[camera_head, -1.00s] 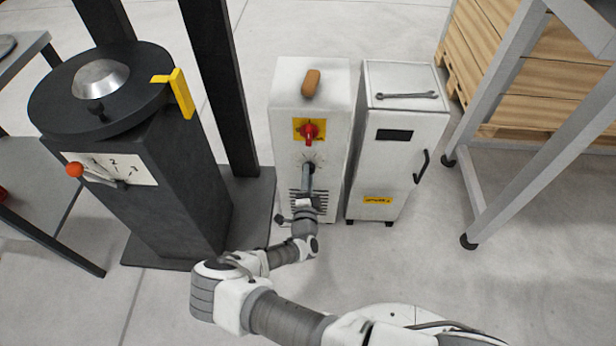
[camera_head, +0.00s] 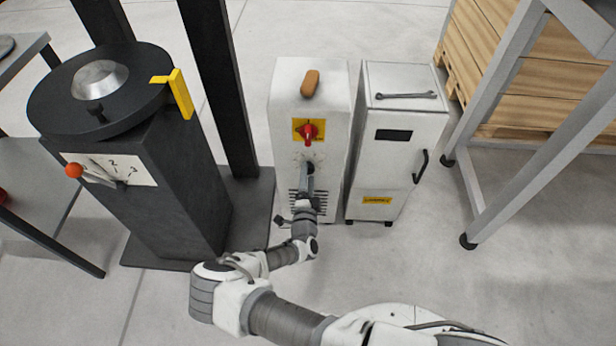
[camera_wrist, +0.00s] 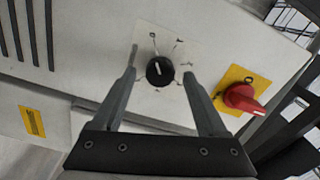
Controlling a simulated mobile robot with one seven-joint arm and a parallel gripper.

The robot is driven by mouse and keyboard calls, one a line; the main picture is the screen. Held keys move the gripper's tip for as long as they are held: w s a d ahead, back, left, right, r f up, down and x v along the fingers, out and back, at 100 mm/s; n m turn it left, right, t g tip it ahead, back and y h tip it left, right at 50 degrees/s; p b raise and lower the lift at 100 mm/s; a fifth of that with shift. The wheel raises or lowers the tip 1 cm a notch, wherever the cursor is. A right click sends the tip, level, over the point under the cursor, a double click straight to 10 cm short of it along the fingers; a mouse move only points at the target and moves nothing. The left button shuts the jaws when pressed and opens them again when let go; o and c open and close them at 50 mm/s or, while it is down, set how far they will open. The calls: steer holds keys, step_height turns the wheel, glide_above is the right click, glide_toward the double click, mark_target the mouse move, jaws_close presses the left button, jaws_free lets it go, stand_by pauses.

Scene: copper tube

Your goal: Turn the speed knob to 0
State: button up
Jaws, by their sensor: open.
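The speed knob (camera_wrist: 159,71) is a round black knob with a white pointer line, on a pale dial plate (camera_wrist: 152,45) with marks around it. My gripper (camera_wrist: 160,76) is open in the wrist view, with one finger on each side of the knob. Gaps show between the fingers and the knob in that view; I cannot tell how deep the fingertips reach. In the head view my gripper (camera_head: 308,168) is in front of the white cabinet (camera_head: 284,120) and hides the knob. The printed dial marks are too small to read.
A red rotary switch (camera_wrist: 243,98) on a yellow plate sits beside the dial; in the head view it is just above my gripper. A second white cabinet (camera_head: 394,150) with a wrench on top stands close on the right. A dark machine (camera_head: 180,200) stands on the left.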

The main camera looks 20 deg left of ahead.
steer(key=p+v, duration=0.4)
steer(key=v, duration=1.3)
steer(key=shift+d, duration=0.15)
